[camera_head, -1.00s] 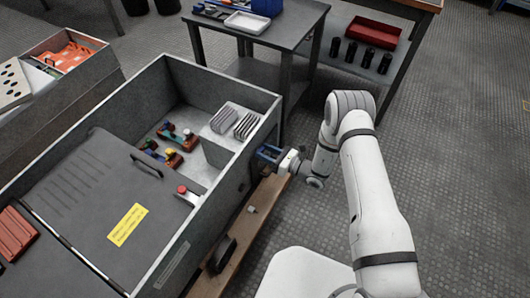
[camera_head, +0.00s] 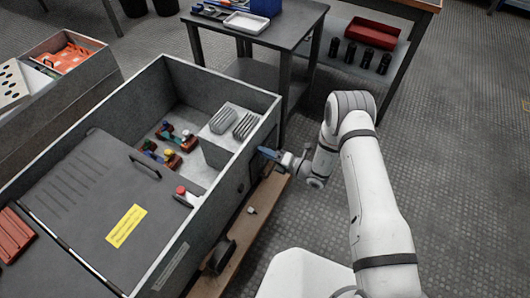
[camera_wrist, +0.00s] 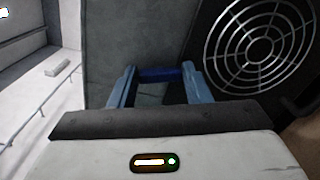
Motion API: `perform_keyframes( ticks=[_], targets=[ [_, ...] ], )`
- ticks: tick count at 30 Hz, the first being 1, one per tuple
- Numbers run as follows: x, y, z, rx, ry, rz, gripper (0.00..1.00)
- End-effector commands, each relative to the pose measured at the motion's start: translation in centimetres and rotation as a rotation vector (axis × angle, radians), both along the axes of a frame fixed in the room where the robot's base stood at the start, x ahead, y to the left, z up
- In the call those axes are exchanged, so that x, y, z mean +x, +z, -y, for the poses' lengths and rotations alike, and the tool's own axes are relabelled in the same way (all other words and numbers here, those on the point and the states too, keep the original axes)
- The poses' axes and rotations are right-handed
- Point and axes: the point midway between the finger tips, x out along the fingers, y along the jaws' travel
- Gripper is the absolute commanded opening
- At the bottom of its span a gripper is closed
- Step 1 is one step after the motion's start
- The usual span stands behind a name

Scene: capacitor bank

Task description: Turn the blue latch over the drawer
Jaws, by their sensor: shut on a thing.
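The blue latch (camera_wrist: 160,75) is a dark blue bar in the wrist view, lying across between my fingertips against the grey cabinet wall. My gripper (camera_wrist: 159,85) has lighter blue fingers, one at each end of the bar, and is shut on it. In the head view my gripper (camera_head: 268,153) is at the right outer side of the grey cabinet (camera_head: 207,232), near its far corner. The latch is too small and covered to make out there. I cannot make out the drawer's outline in either view.
A round fan grille (camera_wrist: 258,45) is close to the right of my fingers in the wrist view. A wooden ledge (camera_head: 240,222) runs under the cabinet side. A dark table (camera_head: 262,42) stands behind. The floor to the right is clear.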

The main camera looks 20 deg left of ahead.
Motion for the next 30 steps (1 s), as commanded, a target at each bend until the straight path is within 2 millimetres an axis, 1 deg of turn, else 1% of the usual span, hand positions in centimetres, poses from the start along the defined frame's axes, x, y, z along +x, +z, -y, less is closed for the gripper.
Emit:
perform_keyframes(
  ticks=[1, 6, 13, 21, 30],
  targets=[
    [0.11, -0.2, 0.25, 0.0, -0.005, -0.041, 0.21],
    [0.13, -0.25, 0.25, 0.012, -0.006, -0.171, 0.21],
    [0.15, -0.32, 0.25, 0.023, -0.007, -0.294, 0.21],
    [0.17, -0.35, 0.25, 0.029, -0.007, -0.361, 0.21],
    [0.17, -0.35, 0.23, 0.03, -0.007, -0.37, 0.21]
  ],
)
